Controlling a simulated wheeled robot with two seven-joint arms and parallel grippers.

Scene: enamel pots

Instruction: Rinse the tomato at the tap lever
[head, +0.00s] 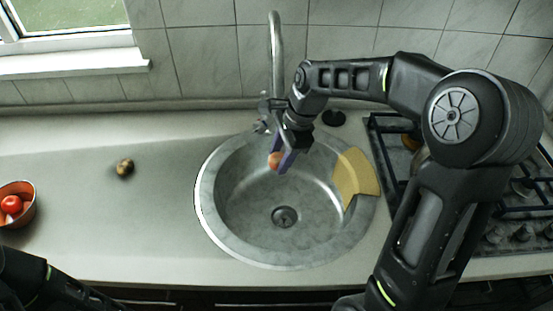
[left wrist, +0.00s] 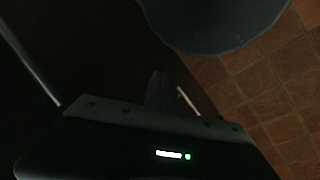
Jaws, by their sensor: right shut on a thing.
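My right gripper (head: 284,160) is over the back part of the round metal sink (head: 237,190), below and close to the tap (head: 275,55). It is shut on a small orange-red tomato (head: 274,160), partly hidden by the fingers. The tap lever, near the tap's base, is largely hidden behind the gripper and I cannot make it out clearly. No running water can be made out. My left arm shows at the lower left of the head view, its gripper out of that frame. The left wrist view is dark, and its fingers (left wrist: 160,95) are unclear.
A bowl (head: 28,215) with red tomatoes stands at the far left. A small brown round item (head: 125,168) lies on the counter (head: 90,225). A yellow board (head: 355,178) lies over the sink's right rim. A stove (head: 525,205) is at the right. The left counter is mostly clear.

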